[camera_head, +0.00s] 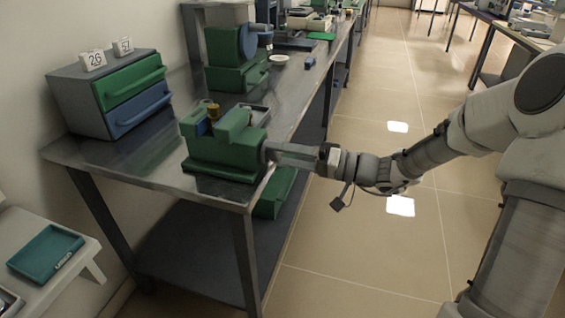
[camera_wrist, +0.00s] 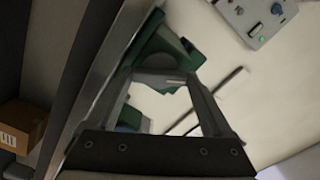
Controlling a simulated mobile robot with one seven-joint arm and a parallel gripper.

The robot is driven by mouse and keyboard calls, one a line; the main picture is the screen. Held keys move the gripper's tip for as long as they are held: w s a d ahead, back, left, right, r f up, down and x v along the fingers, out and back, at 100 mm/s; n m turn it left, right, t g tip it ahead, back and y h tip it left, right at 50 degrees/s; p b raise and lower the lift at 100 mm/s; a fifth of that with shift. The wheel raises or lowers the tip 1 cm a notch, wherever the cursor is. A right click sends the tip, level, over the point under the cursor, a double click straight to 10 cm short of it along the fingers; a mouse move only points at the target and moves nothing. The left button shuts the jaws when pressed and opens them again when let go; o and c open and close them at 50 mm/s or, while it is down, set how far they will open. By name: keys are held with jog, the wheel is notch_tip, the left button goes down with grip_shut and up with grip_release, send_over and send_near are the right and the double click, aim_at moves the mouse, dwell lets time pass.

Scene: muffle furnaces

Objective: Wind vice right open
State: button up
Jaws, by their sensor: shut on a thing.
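The green vice (camera_head: 225,155) stands on the near end of the metal bench in the head view. A brass-coloured piece (camera_head: 213,111) stands up at its jaws, beside a small blue part (camera_head: 202,128). How wide the jaws stand apart is hard to tell. My gripper (camera_head: 272,152) reaches in from the right, level with the vice's right end, and is shut on the vice handle there. The handle is mostly hidden by my fingers. In the wrist view my fingers converge (camera_wrist: 165,76) in front of green vice surfaces (camera_wrist: 149,40).
Another green machine (camera_head: 235,72) is farther along the bench (camera_head: 150,170). A teal tray (camera_head: 45,252) lies on a low white surface at left. The floor aisle (camera_head: 350,230) is clear.

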jog(key=n, duration=0.4)
jog(key=shift+d+n, duration=0.1)
jog(key=shift+n, duration=0.3)
dwell(0.4)
jog(key=o, duration=1.1)
jog(key=shift+o, duration=0.2)
jog(key=p+v, duration=0.3)
jog(key=v, duration=1.4)
jog(key=shift+d+p, duration=0.15)
jog(key=shift+p, duration=0.25)
jog(key=shift+s+r, duration=0.1)
